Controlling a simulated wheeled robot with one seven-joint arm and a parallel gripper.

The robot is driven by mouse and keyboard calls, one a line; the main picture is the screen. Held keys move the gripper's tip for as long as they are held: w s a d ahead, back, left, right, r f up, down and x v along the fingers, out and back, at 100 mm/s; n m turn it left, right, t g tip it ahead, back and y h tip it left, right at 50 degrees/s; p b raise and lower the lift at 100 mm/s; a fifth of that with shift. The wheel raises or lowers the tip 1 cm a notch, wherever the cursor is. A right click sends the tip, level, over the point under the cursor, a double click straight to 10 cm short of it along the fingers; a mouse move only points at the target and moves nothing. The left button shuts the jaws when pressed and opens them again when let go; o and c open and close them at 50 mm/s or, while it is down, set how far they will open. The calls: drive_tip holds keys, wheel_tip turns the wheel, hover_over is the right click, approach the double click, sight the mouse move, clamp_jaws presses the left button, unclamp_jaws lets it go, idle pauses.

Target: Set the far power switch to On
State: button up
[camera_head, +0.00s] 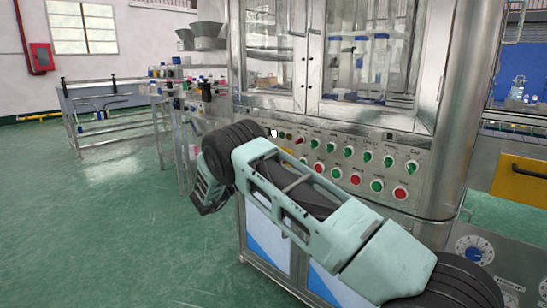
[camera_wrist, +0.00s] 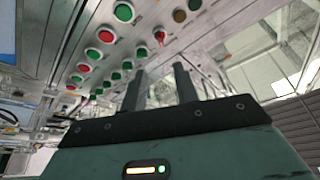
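The metal control panel (camera_head: 338,158) runs along the front of the cabinet, with rows of red and green round controls. Near its far left end is a small red switch (camera_head: 299,139) beside brown lamps. In the wrist view a red switch with a lever (camera_wrist: 160,37) is seen beyond my fingers, between a brown lamp (camera_wrist: 180,15) and a green button (camera_wrist: 142,53). No label is readable, so I cannot tell for sure which is the far power switch. My gripper (camera_wrist: 160,82) is open and empty, apart from the panel; its fingertips are not clear in the head view.
Glass cabinet doors (camera_head: 372,60) stand above the panel. My arm crosses in front of the panel and hides part of it. A bench with bottles (camera_head: 170,75) stands to the left. A yellow drawer front (camera_head: 520,178) is at the right. The green floor on the left is clear.

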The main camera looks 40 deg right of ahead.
drive_tip(key=shift+v, duration=1.25)
